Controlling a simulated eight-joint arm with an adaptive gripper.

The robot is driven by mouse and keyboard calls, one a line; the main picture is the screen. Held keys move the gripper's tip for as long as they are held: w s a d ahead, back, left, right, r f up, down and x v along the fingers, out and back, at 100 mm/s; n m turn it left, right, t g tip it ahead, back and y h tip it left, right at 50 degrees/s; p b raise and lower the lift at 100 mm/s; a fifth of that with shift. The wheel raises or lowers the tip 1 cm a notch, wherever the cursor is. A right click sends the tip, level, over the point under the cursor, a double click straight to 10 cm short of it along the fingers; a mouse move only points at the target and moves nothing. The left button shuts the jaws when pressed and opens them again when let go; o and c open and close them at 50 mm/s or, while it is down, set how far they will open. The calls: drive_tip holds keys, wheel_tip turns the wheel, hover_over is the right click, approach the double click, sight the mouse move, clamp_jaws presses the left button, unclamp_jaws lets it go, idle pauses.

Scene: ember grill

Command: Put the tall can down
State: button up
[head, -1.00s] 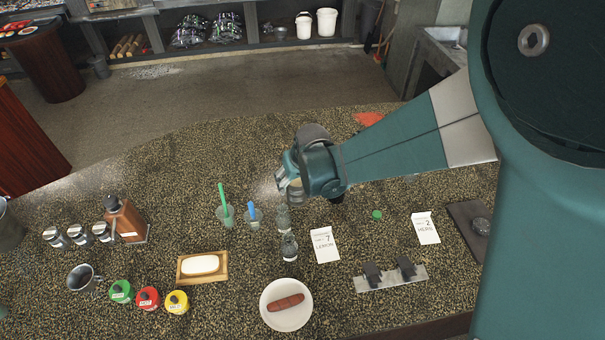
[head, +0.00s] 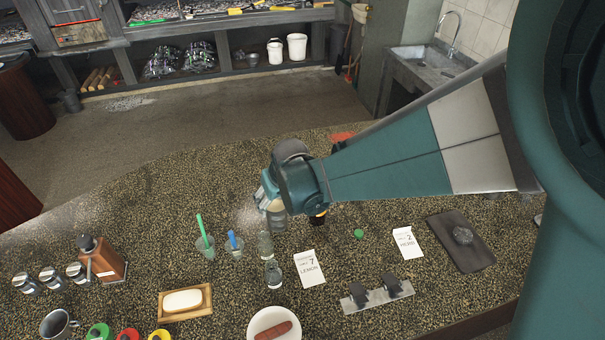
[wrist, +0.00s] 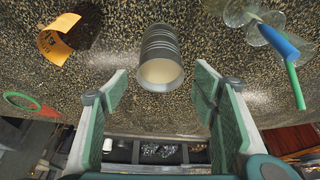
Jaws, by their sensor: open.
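The tall can (wrist: 162,50) is a silver-grey ribbed cylinder with a pale end facing the camera. In the wrist view it appears to stand on the speckled counter. My gripper (wrist: 161,97) is open, with one green-padded finger on each side of the can's line and visible gaps between the pads and the can. In the head view my gripper (head: 268,204) is low over the counter, behind the small clear bottles. The can is mostly hidden there by the gripper.
Cups with a green stick (head: 202,236) and a blue stick (head: 234,242) stand close to the gripper's left.

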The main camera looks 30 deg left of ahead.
drive_tip(key=v, duration=0.7)
drive_tip(key=shift+r, duration=0.3)
drive_tip(key=shift+s, duration=0.1)
idle(0.5)
drive_tip(key=w+d+r+m+t, duration=0.15)
drive_tip(key=d+r, duration=0.25)
drive_tip(key=d, duration=0.6)
drive_tip(key=w+d+r+m+h, duration=0.1)
drive_tip(key=w+d+r+m, duration=0.15)
drive_tip(key=d, duration=0.85)
drive_tip(key=w+d+r+m+t, duration=0.15)
drive_tip(key=d+r, duration=0.35)
drive_tip(key=d, duration=0.5)
drive_tip(key=s+d+m+t+h, duration=0.1)
drive_tip(key=s+d, duration=0.4)
drive_tip(key=d, duration=0.9)
drive_tip(key=s+d+m+h, duration=0.2)
drive_tip(key=s+d+m, duration=0.2)
drive_tip(key=d, duration=1.1)
drive_tip(key=shift+s+d+r+m+t, duration=0.3)
drive_tip(key=shift+s+m+t, duration=0.1)
drive_tip(key=shift+s, duration=0.85)
